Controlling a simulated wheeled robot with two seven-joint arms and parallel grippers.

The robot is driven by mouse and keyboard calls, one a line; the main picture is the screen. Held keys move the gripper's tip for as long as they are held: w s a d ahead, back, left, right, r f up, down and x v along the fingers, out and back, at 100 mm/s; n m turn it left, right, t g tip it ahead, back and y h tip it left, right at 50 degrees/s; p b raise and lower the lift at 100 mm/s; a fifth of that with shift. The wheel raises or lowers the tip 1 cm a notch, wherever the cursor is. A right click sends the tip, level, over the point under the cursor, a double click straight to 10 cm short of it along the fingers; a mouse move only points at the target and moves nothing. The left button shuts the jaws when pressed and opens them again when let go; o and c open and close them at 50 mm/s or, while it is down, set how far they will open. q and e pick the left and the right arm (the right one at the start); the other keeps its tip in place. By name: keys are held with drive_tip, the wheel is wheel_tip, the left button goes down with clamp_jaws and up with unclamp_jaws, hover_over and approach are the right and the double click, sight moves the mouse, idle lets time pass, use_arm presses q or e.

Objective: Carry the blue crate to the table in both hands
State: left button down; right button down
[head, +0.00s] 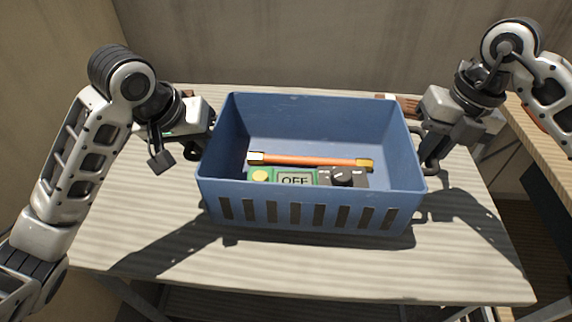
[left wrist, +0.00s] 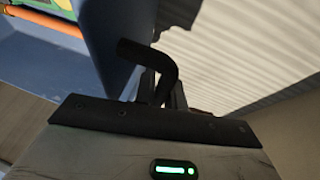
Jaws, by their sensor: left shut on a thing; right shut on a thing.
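The blue crate (head: 310,204) is over the light striped table (head: 130,215) in the middle of the head view, upright and open at the top. I cannot tell whether its base touches the tabletop. My left gripper (head: 197,146) is shut on the crate's left side, and my right gripper (head: 425,160) is shut on its right side. The left wrist view shows the crate's blue wall (left wrist: 112,45) beside a dark bent handle (left wrist: 150,62) at the jaws. The fingertips are partly hidden in both views.
Inside the crate lie an orange bar with brass-coloured ends (head: 310,161), a green device reading OFF (head: 262,175) and a dark box with a knob (head: 343,178). A wooden surface (head: 540,140) stands at the right. A wall (head: 300,45) rises behind the table.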

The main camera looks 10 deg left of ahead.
use_arm(q)
drive_tip(key=shift+a, duration=0.1)
use_arm(e)
drive_tip(key=shift+d, duration=0.1)
